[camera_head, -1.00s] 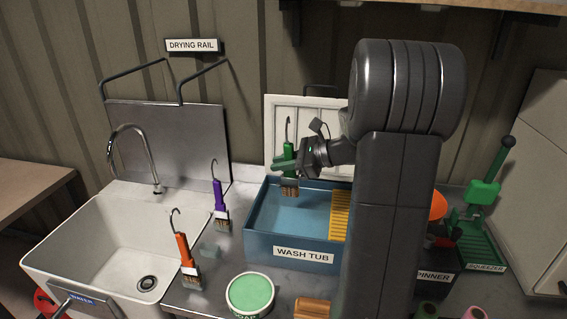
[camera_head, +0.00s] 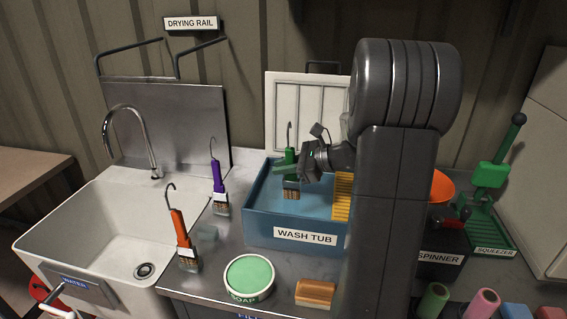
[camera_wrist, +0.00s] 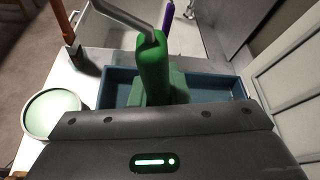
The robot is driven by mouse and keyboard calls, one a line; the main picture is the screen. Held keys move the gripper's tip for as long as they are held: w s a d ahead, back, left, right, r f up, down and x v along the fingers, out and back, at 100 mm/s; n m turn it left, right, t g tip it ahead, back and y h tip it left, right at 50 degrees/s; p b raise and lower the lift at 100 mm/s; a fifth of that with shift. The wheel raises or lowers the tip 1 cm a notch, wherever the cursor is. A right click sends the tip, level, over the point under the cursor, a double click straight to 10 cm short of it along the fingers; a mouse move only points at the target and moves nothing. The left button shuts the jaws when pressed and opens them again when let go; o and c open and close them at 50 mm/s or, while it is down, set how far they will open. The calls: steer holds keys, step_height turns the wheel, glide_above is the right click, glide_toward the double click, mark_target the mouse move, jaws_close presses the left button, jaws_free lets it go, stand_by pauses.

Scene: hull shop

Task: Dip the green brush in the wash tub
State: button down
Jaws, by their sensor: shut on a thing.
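The green brush (camera_head: 290,163) hangs upright in my gripper (camera_head: 287,167), bristles down and hook up. Its bristles (camera_head: 291,193) are inside the outline of the blue wash tub (camera_head: 262,222); I cannot tell whether they touch the water. In the wrist view the green handle (camera_wrist: 153,65) stands close in front of my gripper, with the tub (camera_wrist: 118,88) behind and below it. The fingers are shut on the handle. The brush's lower end is hidden in the wrist view.
An orange brush (camera_head: 180,232) and a purple brush (camera_head: 217,180) stand left of the tub. The sink (camera_head: 95,225) is at left, the spinner (camera_head: 440,258) and squeezer (camera_head: 492,205) at right.

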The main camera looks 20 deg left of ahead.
step_height(320, 180, down, 6)
steer(key=b, duration=0.3)
stand_by(1.6)
step_height(320, 180, up, 13)
steer(key=p, duration=1.1)
steer(key=shift+f, duration=0.1)
stand_by(1.0)
